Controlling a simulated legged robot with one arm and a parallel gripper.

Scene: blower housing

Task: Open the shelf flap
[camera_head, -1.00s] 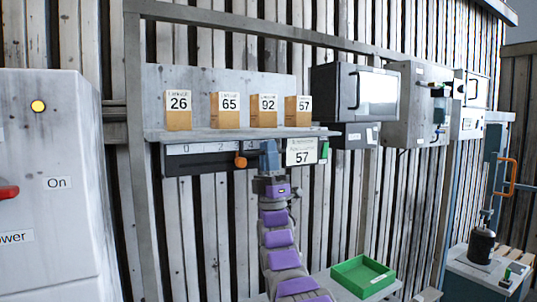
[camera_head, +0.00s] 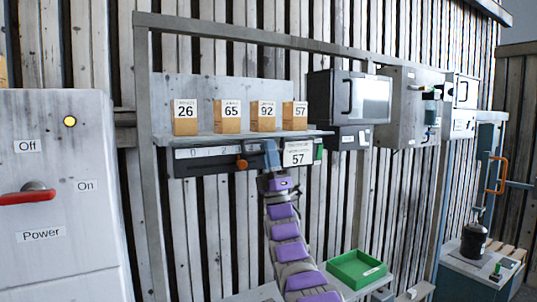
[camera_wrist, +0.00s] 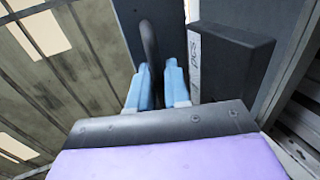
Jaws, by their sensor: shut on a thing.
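A grey shelf (camera_head: 160,139) on the wall carries several numbered boxes. Under it hangs a dark panel (camera_head: 205,168) with a pale number scale and an orange knob (camera_head: 242,164). I cannot tell from the head view which part is the flap.
A black box (camera_wrist: 232,62) is close to the right of the fingers in the wrist view. A white power cabinet (camera_head: 60,190) stands at left, wall boxes (camera_head: 410,105) at right. A green tray (camera_head: 356,268) lies low on a bench.

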